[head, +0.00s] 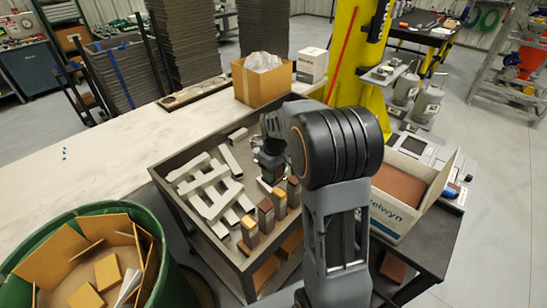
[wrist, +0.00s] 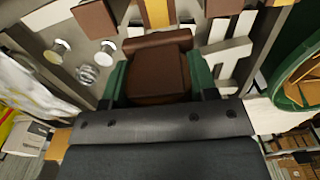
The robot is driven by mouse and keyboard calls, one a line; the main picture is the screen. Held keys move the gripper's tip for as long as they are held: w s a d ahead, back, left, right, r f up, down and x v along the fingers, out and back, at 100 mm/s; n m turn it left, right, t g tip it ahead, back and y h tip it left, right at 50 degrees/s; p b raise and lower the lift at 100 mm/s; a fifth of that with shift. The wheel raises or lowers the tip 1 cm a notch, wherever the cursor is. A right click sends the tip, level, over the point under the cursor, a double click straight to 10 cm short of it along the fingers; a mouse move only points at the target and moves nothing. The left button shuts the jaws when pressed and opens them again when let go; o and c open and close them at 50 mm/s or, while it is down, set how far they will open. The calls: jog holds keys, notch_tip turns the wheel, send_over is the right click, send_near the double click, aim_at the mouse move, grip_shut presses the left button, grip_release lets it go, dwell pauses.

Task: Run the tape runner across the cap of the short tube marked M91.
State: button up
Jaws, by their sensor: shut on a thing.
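In the wrist view my gripper (wrist: 158,82) has its green fingers shut on a brown, boxy thing with a rounded bar at its far end, which looks like the tape runner (wrist: 155,72). In the head view my gripper (head: 270,157) is over the tray cart, behind the tubes, partly hidden by my arm; the held thing is not clear there. Several upright square tubes with brown or tan caps stand in a row, including a tan-capped one (head: 250,229). A tan cap (wrist: 156,12) and a brown cap (wrist: 96,20) show beyond the gripper. No M91 mark is readable.
The grey tray cart (head: 178,203) holds loose pale bars (head: 207,192) left of the tubes. A green bin (head: 168,262) with cardboard is front left. A white open box (head: 395,215) stands right. A cardboard box (head: 262,82) sits behind on the pale bench (head: 100,150).

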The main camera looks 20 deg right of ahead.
jog(key=shift+r+p, duration=1.2)
jog(key=shift+r, duration=0.85)
jog(key=shift+a, duration=0.1)
jog(key=shift+f, duration=0.1)
